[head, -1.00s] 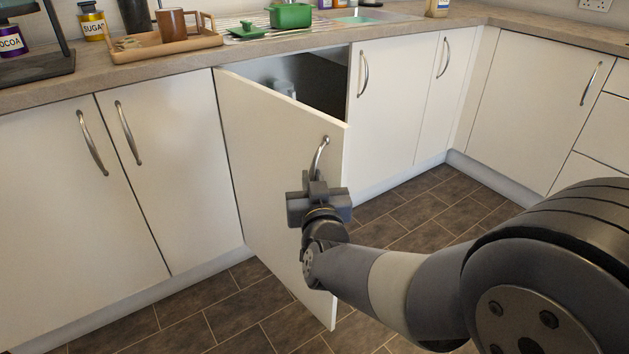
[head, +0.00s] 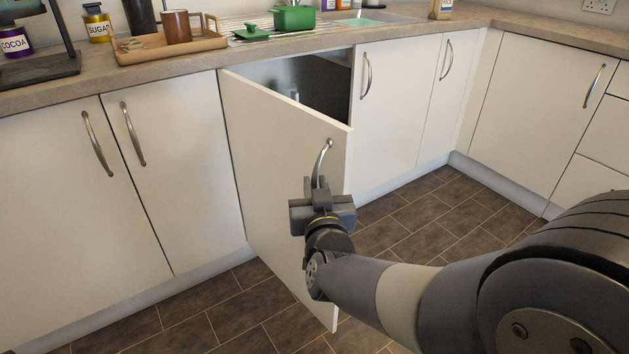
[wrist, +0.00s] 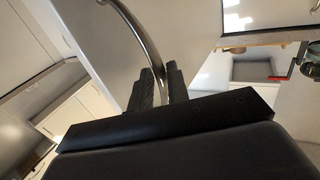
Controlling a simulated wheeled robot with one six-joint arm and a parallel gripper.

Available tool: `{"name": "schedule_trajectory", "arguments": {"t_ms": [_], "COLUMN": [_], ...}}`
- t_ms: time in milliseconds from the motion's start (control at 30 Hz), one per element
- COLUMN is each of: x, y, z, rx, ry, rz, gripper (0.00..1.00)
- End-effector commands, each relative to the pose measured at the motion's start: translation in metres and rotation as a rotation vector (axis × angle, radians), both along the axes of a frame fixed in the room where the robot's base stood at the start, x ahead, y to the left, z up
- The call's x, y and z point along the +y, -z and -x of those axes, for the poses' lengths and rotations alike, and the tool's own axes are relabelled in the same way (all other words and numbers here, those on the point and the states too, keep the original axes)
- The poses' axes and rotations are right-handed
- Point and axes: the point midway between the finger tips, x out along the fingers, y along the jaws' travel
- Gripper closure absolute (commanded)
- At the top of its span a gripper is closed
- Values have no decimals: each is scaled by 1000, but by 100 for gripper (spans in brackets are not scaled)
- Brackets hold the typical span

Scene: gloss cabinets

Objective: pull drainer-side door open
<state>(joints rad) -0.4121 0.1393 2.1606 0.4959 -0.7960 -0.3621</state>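The drainer-side door (head: 280,165) is a white cabinet door below the drainer, in the head view. It stands well open, hinged at its left, with the dark cabinet inside showing above it. Its curved metal handle (head: 323,157) is near the free right edge. My gripper (head: 320,190) is at the lower part of this handle, in front of the door. In the wrist view, the handle (wrist: 140,34) runs down between the two dark fingers of my gripper (wrist: 161,88), which look closed on it. The handle's lower end is hidden by the gripper.
Closed white doors (head: 135,180) stand to the left and more (head: 395,110) to the right. The worktop (head: 170,72) above holds a wooden tray (head: 165,50) with a brown mug and a green pot (head: 294,18). The tiled floor (head: 430,205) right of the door is clear.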

Motion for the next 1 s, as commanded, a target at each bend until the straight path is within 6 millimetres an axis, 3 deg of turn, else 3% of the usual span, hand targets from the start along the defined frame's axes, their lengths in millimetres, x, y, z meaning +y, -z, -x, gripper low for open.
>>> {"name": "schedule_trajectory", "arguments": {"t_ms": [300,433,633,1000], "x": [-2,-3,-5,-6], "y": [-4,-2,-1,0], "z": [63,80,92,92], "rx": [-1,-1,-2,-2], "ry": [-6,-6,-3,-1], "rz": [0,1,0,0], "gripper": [84,84,84,84]}}
